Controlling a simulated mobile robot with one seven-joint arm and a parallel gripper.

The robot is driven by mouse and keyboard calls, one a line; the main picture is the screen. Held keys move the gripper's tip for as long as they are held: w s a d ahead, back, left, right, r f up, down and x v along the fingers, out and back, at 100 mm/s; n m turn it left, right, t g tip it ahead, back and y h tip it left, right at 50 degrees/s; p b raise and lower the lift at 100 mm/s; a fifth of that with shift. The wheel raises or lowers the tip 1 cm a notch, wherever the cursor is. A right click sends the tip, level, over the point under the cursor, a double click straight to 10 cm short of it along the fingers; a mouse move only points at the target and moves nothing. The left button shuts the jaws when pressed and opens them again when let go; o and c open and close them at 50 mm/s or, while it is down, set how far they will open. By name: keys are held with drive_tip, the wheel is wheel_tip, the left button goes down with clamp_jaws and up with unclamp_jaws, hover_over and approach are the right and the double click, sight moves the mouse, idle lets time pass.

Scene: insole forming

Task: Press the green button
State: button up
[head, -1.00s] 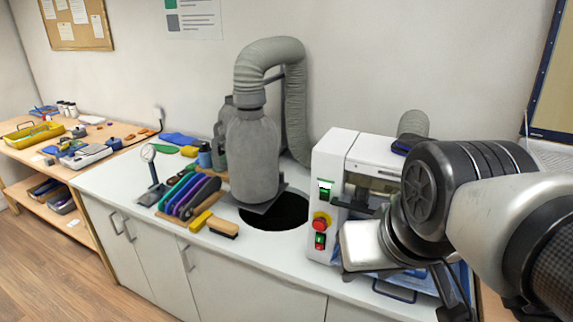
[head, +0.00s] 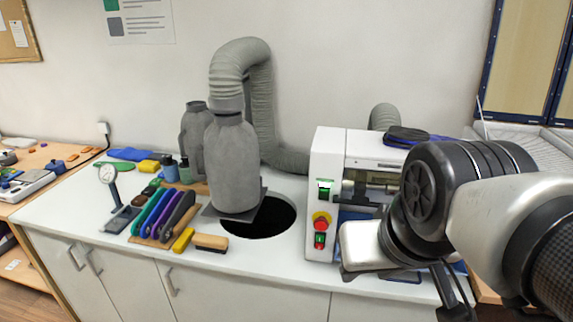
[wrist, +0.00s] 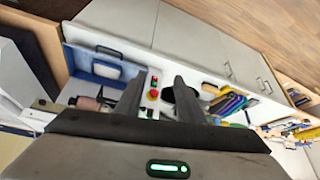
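The white machine (head: 326,160) stands on the counter right of centre in the head view. Its front panel carries a green button (head: 320,238), with a red button (head: 319,246) just below and a red-and-yellow stop knob (head: 321,219) above. In the head view my gripper (head: 452,290) is right of the button panel, partly hidden by my arm and touching no button.
A grey extractor (head: 231,165) with a hose stands left of the machine beside a dark round hole (head: 268,218). Brushes (head: 210,242), coloured tools and a dial gauge (head: 107,174) lie further left. A blue tray (wrist: 90,62) shows near the machine.

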drive_tip(key=shift+d, duration=0.1)
drive_tip(key=shift+c, duration=1)
clamp_jaws()
idle(0.6)
